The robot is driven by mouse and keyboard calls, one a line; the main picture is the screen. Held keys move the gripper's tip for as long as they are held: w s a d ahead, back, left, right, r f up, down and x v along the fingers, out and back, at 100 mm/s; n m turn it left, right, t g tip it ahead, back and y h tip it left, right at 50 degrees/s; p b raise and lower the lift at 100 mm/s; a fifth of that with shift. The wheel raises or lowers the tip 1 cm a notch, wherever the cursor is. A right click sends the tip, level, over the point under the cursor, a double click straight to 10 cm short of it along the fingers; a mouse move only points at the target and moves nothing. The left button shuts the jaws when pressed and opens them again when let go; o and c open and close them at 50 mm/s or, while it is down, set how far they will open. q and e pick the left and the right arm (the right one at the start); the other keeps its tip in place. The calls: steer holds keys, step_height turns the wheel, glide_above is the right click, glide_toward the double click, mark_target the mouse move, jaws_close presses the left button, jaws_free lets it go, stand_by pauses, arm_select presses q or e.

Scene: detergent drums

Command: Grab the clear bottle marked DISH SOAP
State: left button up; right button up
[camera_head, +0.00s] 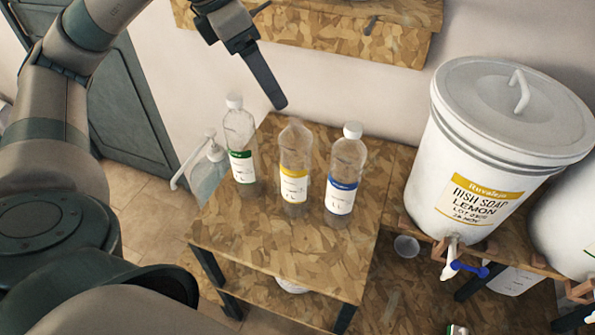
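Three clear bottles stand upright in a row on a wood-chip-board table (285,255). The left bottle (240,135) has a green-banded label and a white cap. The middle bottle (295,158) has a yellow-banded label and shows no white cap. The right bottle (346,160) has a blue-banded label and a white cap. Their label text is too small to read surely. My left gripper (281,104) hangs above and behind the bottles, touching none. One long dark finger shows clearly; the gap between fingers does not. My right gripper is out of view.
A white drum (455,150) marked DISH SOAP LEMON, with a yellow band and a tap, stands at right. A second drum (575,220) is cut off by the edge. A pump bottle (209,172) is left of the table. A board shelf (330,40) is on the wall.

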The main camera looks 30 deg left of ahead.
mark_target(290, 118)
arm_select(q)
steer(key=p+x, duration=0.3)
steer(key=x, duration=0.8)
steer(key=shift+w+f, duration=0.15)
steer(key=shift+f, duration=0.15)
steer(key=shift+w+d+f, duration=0.15)
steer(key=shift+f, duration=0.2)
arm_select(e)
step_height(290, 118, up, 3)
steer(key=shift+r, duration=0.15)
